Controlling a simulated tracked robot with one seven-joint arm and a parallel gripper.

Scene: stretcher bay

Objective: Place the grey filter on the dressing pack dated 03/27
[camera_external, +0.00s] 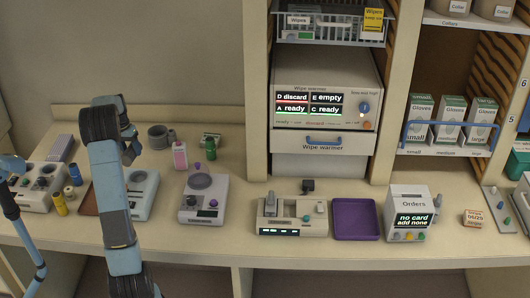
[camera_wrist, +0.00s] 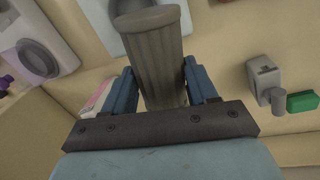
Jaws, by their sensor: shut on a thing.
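In the external view my gripper (camera_external: 131,152) is at the left, over the back of the counter and partly behind my arm; the filter cannot be made out clearly there. A small tan pack (camera_external: 474,219) with a date label lies at the far right of the counter. The label seems to read 05/25. I cannot make out a pack dated 03/27.
Devices with round dishes (camera_external: 188,213) stand below and right of my gripper. A white-grey device (camera_external: 292,228), an empty purple tray (camera_external: 356,236) and an orders box (camera_external: 409,204) stand further right.

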